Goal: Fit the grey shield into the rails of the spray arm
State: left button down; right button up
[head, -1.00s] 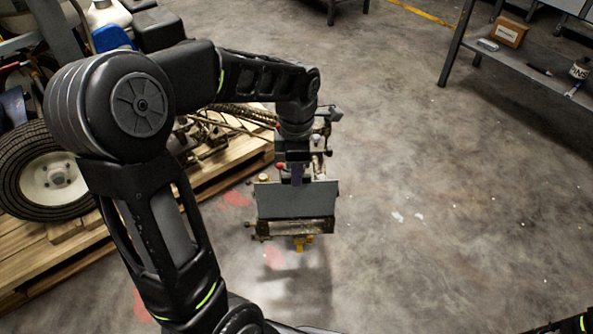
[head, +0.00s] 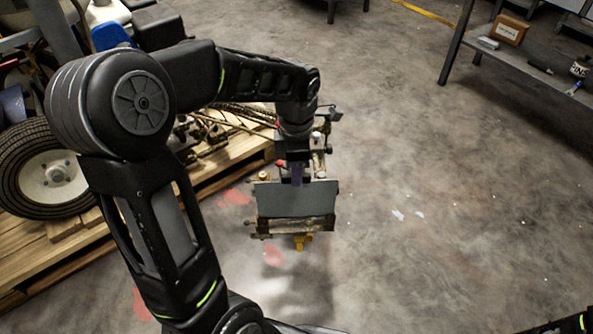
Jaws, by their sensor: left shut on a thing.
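The grey shield (head: 297,200) is a flat plate in the middle of the head view. My left gripper (head: 296,177) comes down from above and is shut on its upper edge. The spray arm (head: 297,226) shows just below and behind the shield, with a worn metal frame and a yellow nozzle (head: 300,241) at its lower end. The shield's lower edge lies at or over the frame's rails; I cannot tell whether it sits inside them. My right gripper is not in view; only a bit of my right arm shows at the lower right corner.
A wooden pallet (head: 70,242) holds the striper machine, with a wheel (head: 52,170) at the left. A metal shelf (head: 520,68) with a small cardboard box (head: 509,30) stands at the upper right.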

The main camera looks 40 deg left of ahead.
pick_arm(q)
jog(key=shift+f+b, duration=1.05)
jog(key=shift+f, duration=0.55)
dwell(0.5)
jog(key=shift+f+b, duration=0.3)
jog(key=shift+f, duration=0.1)
jog(key=shift+s+f+b, duration=0.15)
jog(key=shift+f+b, duration=0.7)
jog(key=shift+f, duration=0.25)
jog(key=shift+p, duration=0.3)
dwell(0.8)
